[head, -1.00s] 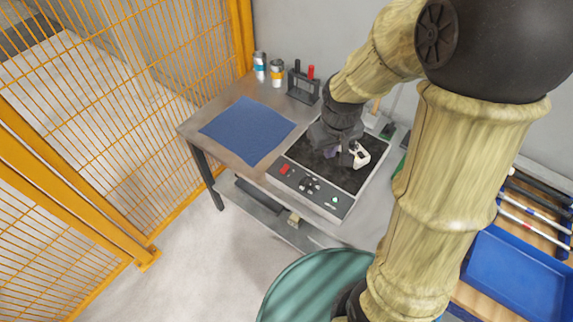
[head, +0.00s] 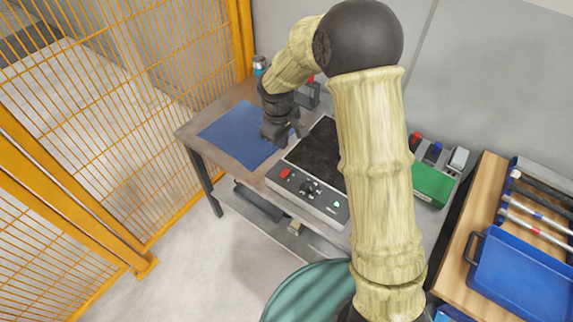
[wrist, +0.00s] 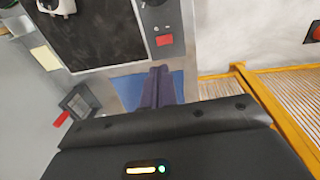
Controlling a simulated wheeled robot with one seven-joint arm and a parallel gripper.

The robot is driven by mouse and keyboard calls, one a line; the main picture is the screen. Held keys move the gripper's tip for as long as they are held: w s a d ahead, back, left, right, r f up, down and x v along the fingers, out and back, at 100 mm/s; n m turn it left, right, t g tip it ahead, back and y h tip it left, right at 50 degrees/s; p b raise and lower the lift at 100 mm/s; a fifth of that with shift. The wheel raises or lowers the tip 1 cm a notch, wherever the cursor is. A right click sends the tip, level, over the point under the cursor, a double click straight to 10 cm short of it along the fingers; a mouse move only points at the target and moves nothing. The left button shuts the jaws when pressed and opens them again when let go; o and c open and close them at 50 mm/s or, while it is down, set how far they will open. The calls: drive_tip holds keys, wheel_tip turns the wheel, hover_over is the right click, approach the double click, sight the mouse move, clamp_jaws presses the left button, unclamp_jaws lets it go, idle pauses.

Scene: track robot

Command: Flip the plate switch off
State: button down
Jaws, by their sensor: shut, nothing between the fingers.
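The hot plate (head: 316,152) has a black top and a grey front panel with a red switch (head: 285,173) at the panel's left end. In the wrist view the red switch (wrist: 164,40) shows on the panel, beyond my fingertips. Whether it is on or off I cannot tell. My gripper (head: 282,141) is above the right edge of the blue mat, beside the plate's left side and apart from the switch. In the wrist view its fingers (wrist: 158,73) are shut and empty. My arm hides the plate's right part in the head view.
The blue mat (head: 232,132) lies on the metal table (head: 190,127). A black knob (head: 308,187) sits on the same panel. A white object (wrist: 58,6) is on the plate top. A green box (head: 432,185) and a blue tray (head: 520,270) are to the right. Orange fencing (head: 90,90) stands at left.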

sight(287, 171)
drive_tip(key=f, duration=0.4)
drive_tip(key=w+f+p, duration=0.1)
drive_tip(key=f, duration=0.4)
drive_tip(key=d+f+p, duration=0.1)
drive_tip(key=f, duration=0.4)
drive_tip(key=shift+w, duration=0.2)
